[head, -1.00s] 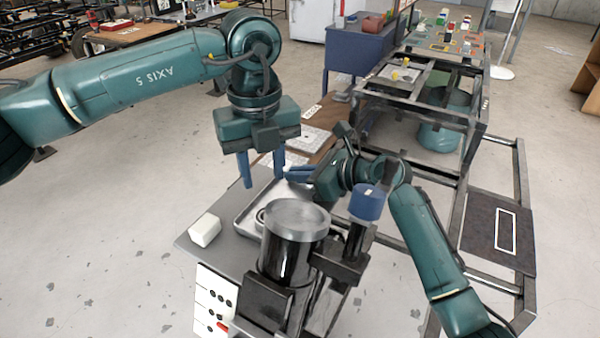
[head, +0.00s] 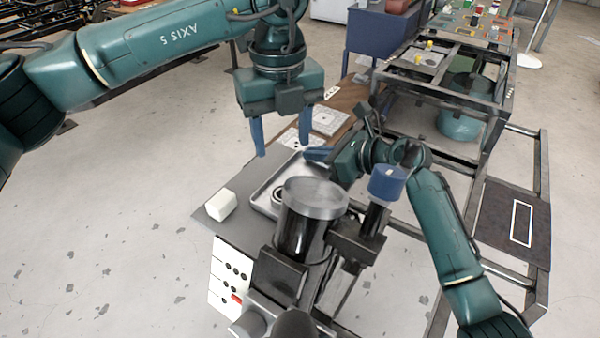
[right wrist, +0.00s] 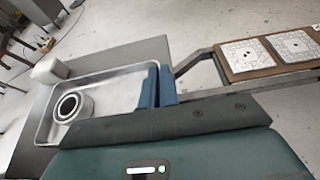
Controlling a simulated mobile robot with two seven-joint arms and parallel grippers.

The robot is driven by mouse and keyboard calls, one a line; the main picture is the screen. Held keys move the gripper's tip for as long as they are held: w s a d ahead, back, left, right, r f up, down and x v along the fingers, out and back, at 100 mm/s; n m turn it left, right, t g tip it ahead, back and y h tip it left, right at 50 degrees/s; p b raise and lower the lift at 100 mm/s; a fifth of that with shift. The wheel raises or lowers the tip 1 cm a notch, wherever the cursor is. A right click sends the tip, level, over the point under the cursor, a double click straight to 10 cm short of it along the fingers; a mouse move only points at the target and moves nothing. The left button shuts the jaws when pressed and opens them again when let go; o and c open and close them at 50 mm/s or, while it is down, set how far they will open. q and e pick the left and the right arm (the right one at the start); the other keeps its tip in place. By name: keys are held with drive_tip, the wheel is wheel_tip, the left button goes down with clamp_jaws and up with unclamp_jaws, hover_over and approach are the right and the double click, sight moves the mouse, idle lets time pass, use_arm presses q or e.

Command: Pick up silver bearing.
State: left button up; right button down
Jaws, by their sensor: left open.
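The silver bearing, a ring with a dark inner band, (right wrist: 86,104) lies in the left part of a shallow metal tray (right wrist: 112,88) in the right wrist view. In the head view the bearing (head: 276,194) shows only in part, behind the big silver-topped cylinder. My left gripper (head: 283,136) is open and empty, pointing down above the tray area, with its blue fingers apart. My right gripper (head: 318,154) is at the tray's far right side. Its blue fingers (right wrist: 158,86) lie close together with nothing seen between them, apart from the bearing.
A white block (head: 221,205) sits on the grey tabletop left of the tray. The dark cylinder with a silver top (head: 313,198) and a blue-capped post (head: 387,183) stand in front. Patterned plates (head: 330,121) lie on a brown board behind.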

sight(276, 192)
use_arm(q)
drive_tip(key=f, duration=1.1)
drive_tip(key=shift+a+f, duration=0.2)
drive_tip(key=shift+f, duration=0.1)
drive_tip(key=shift+c, duration=0.3)
drive_tip(key=c, duration=0.8)
